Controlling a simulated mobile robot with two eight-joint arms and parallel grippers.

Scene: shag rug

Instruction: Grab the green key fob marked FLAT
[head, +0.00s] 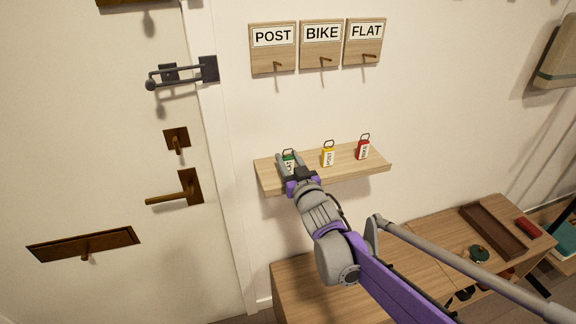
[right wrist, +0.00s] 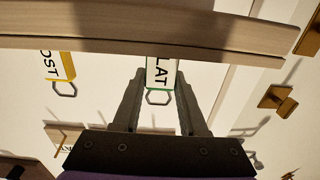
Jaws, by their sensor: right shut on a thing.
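The green key fob marked FLAT (head: 289,159) is at the left end of the wall shelf (head: 350,178), its metal loop upward. In the right wrist view the fob (right wrist: 161,73) appears upside down with "LAT" readable. My right gripper (head: 291,165) is shut on it, one finger on each side, and partly hides it in the head view. The right gripper (right wrist: 160,85) also shows in the wrist view. I cannot tell whether the fob touches the shelf. My left gripper is not in view.
A yellow POST fob (head: 328,155) and a red BIKE fob (head: 363,148) stand on the shelf to the right. Hook boards POST (head: 273,62), BIKE (head: 321,60) and FLAT (head: 365,50) hang above. A door (head: 90,190) is left; a wooden bench (head: 300,290) is below.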

